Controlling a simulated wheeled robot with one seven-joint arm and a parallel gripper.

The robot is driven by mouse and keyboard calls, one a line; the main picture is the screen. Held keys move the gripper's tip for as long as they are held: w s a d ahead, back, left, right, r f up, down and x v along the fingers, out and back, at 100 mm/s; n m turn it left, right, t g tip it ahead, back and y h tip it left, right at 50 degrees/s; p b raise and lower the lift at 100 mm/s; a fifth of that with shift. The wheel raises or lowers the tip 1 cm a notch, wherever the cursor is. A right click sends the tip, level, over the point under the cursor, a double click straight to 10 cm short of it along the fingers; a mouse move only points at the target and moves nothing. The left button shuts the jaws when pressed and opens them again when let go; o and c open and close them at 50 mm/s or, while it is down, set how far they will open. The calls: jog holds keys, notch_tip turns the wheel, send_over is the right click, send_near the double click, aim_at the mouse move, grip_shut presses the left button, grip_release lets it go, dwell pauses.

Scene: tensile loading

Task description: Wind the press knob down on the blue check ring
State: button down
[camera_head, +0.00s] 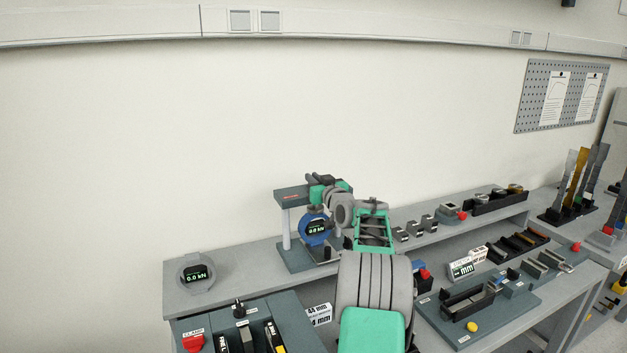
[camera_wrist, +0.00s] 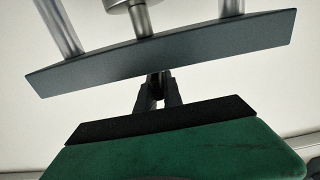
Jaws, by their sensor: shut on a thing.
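The press (camera_head: 287,230) stands at the left part of the bench's raised shelf. It has a dark top beam and pale columns. The blue check ring (camera_head: 304,232) sits upright inside the press, under the beam, with a small lit display; its right side is partly behind my arm. In the wrist view the beam (camera_wrist: 100,66) crosses the picture, and a silver ram (camera_wrist: 138,18) shows on its other side. My gripper (camera_head: 314,178) is at the top of the press. Its fingers (camera_wrist: 158,94) are shut around the knob (camera_wrist: 161,78) at the beam, which they mostly hide.
A grey ring gauge (camera_head: 195,273) reading 0.0 kN stands left of the press. Clamp trays (camera_head: 290,312), a fixture board (camera_head: 520,310) and several small blocks crowd the bench front and right. The wall behind and the air above the press are clear.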

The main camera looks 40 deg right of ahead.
jog(key=shift+f+m+h+b, duration=0.15)
jog(key=shift+m+h+b, duration=0.25)
jog(key=shift+h+b, duration=0.3)
jog(key=shift+a+f+m+g+h+b, duration=0.15)
jog(key=shift+m+g+h+b, duration=0.4)
jog(key=shift+b, duration=0.5)
jog(key=shift+w+m+g+h+b, duration=0.1)
jog(key=shift+m+g+h+b, duration=0.5)
jog(key=shift+h+b, duration=0.5)
jog(key=m+g+h+b, duration=0.1)
jog(key=m+g+h, duration=0.1)
jog(key=m+h, duration=0.1)
jog(key=shift+w+g+b, duration=0.1)
jog(key=shift+g+b, duration=0.15)
jog(key=shift+b, duration=0.15)
jog(key=m+g+h, duration=0.1)
jog(key=m+g+h+p, duration=0.1)
jog(key=g, duration=0.1)
jog(key=shift+r+h, duration=0.25)
jog(key=shift+r, duration=0.15)
jog(key=shift+r+m+g+h+p, duration=0.1)
jog(key=shift+m+g+h+p, duration=0.5)
jog(key=shift+m+g+p, duration=0.35)
jog(key=shift+m+g+h+p, duration=0.3)
jog(key=shift+m+g+p, duration=0.1)
jog(key=shift+g+p, duration=0.4)
jog(key=shift+s, duration=0.2)
